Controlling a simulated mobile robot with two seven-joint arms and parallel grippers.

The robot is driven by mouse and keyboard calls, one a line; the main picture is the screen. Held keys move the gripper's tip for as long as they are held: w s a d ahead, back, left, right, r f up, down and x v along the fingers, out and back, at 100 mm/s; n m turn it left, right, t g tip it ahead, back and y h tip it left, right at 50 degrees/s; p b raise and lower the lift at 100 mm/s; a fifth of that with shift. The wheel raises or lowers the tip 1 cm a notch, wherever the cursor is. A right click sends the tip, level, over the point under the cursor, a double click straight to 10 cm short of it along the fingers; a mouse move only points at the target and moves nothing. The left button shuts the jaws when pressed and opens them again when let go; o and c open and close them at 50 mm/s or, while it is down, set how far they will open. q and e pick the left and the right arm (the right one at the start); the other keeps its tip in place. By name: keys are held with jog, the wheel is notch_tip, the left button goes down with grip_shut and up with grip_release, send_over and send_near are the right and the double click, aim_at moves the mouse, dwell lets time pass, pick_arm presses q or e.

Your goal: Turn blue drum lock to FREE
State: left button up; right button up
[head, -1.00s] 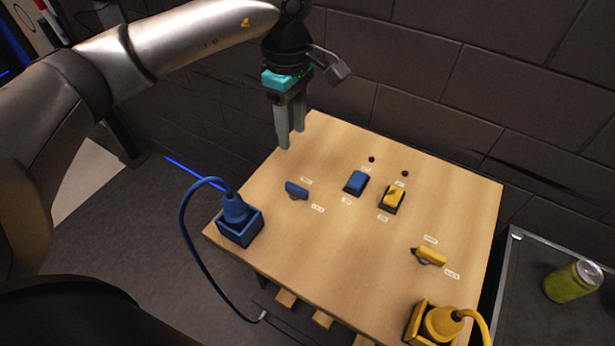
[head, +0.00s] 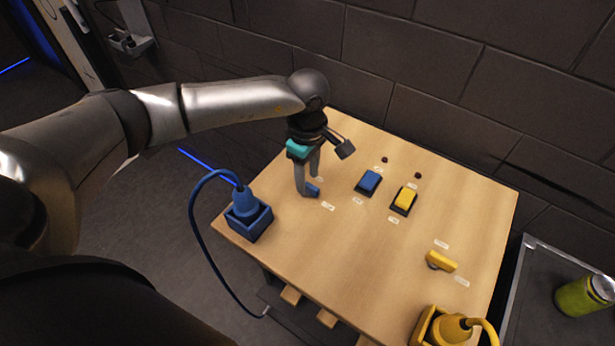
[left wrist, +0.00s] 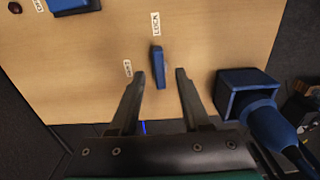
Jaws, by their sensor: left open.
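The blue drum lock's handle (head: 313,190) is at the left part of the wooden board (head: 350,250), partly hidden by my left gripper (head: 308,188). In the left wrist view the blue handle (left wrist: 158,67) is a narrow bar whose far end points at the LOCK label (left wrist: 155,23). The FREE label (left wrist: 127,68) is on its left. My left gripper (left wrist: 160,74) is open, with one finger on each side of the handle in the picture. I see gaps on both sides; contact is not visible. My right gripper is not in view.
A blue plug (head: 245,203) in a blue box stands left of the lock, close to the right finger in the wrist view. Blue (head: 369,181) and yellow (head: 404,199) buttons, a yellow handle (head: 441,261) and a yellow plug (head: 452,328) are further right. A wall is behind.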

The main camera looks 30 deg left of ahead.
pick_arm(q)
jog(key=shift+f, duration=1.05)
grip_shut()
